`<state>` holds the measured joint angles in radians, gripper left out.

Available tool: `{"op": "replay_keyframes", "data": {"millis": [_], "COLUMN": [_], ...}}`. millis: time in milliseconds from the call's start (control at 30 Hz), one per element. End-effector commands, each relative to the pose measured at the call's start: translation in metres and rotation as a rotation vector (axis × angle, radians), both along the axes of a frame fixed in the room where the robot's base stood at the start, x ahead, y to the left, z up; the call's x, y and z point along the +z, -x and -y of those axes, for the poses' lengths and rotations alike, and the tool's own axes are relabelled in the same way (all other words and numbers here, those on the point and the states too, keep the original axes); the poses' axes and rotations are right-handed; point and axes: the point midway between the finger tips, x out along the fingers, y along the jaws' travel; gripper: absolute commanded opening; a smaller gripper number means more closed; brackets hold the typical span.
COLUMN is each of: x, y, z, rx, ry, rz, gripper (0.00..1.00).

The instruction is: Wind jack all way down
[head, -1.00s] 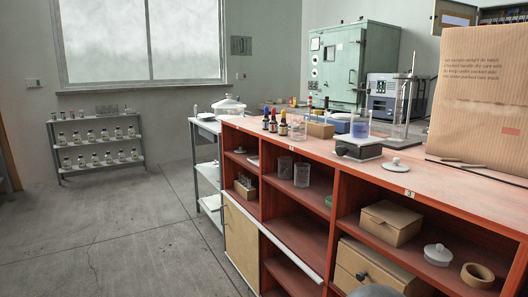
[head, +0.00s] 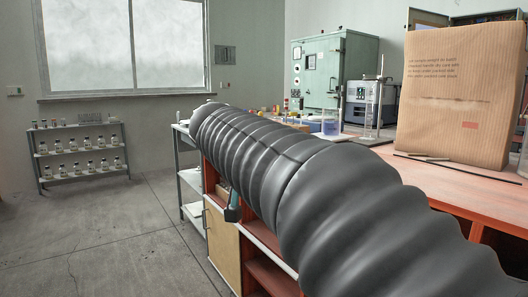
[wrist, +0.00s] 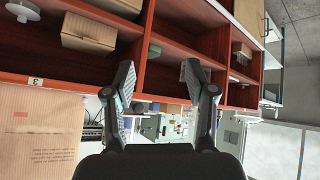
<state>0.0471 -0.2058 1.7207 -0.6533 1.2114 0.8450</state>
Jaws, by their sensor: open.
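My gripper (wrist: 158,70) is open and empty in the wrist view, its two dark fingers spread in front of the red shelf unit (wrist: 165,52). The wrist picture is turned over, with the shelf compartments at the top and the bench edge below them. I cannot make out the jack in either view now. In the head view my grey ribbed arm covers much of the bench, including where a low dark device with a pale top stood in the earlier frame. A beaker with blue liquid (head: 330,127) shows just above the arm.
A large cardboard package (head: 455,95) stands on the bench (head: 430,176) at the right. A clear cylinder on a stand (head: 372,112) is behind the arm. A green cabinet (head: 320,70) stands at the back. Cardboard boxes (wrist: 88,32) sit in the shelves.

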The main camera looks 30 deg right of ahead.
Motion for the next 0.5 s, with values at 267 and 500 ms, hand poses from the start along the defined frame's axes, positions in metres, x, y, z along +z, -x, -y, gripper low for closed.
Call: {"op": "replay_keyframes", "data": {"millis": [267, 500], "x": [0.069, 0.100], "y": [-0.075, -0.097], "z": [0.068, 0.094], "rx": [-0.422, -0.609], "ry": [0.170, 0.253], "rz": [0.284, 0.466], "gripper": [0.56, 0.56]}}
